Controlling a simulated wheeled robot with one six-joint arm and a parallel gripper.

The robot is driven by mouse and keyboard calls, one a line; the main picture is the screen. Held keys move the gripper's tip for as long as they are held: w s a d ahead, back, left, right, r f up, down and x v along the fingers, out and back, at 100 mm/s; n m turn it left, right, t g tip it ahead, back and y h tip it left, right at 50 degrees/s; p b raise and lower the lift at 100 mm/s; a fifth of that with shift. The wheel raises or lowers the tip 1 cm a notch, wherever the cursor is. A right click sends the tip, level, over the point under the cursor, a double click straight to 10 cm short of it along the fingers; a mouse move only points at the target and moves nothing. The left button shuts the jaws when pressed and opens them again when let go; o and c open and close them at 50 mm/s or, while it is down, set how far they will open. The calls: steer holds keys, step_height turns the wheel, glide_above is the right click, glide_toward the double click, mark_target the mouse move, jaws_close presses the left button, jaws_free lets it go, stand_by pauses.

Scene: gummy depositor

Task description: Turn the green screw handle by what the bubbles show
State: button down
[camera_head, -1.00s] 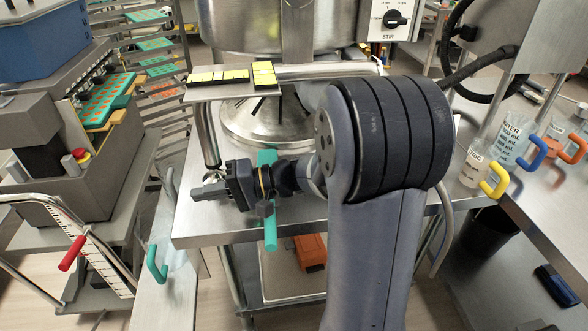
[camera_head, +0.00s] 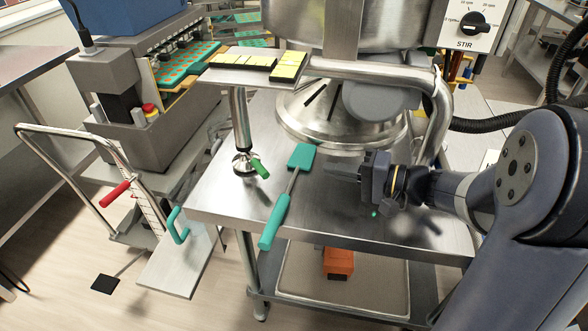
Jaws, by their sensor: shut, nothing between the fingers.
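The green screw handle (camera_head: 260,168) sticks out to the right from a silver screw foot (camera_head: 243,163) under a steel post, near the table's left edge. Two yellow level vials, a long one (camera_head: 243,61) and a shorter one (camera_head: 289,66), lie at an angle to each other on the plate above. Their bubbles are too small to read. My gripper (camera_head: 335,172) is shut and empty above the steel table, pointing left. It is apart from the handle, to its right, with a teal spatula between them.
The teal spatula (camera_head: 275,221) lies on the steel table (camera_head: 218,203), its handle over the front edge. The kettle's cone (camera_head: 345,120) stands behind my gripper.

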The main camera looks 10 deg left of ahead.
mark_target(267, 173)
steer(key=x, duration=0.7)
steer(key=shift+a+p, duration=0.35)
steer(key=a, duration=0.2)
steer(key=s+a, duration=0.1)
steer(key=shift+s+f, duration=0.1)
steer(key=shift+f, duration=0.25)
steer(key=shift+s+a+f, duration=0.15)
steer(key=shift+s+a, duration=0.05)
steer(key=shift+a, duration=0.2)
steer(key=shift+s+a+f+b, duration=0.2)
steer(key=shift+s+a+b, duration=0.1)
steer(key=shift+b, duration=0.25)
steer(key=shift+s+a+b, duration=0.35)
steer(key=shift+a+b, duration=0.05)
steer(key=shift+b, duration=0.35)
steer(key=shift+r, duration=0.1)
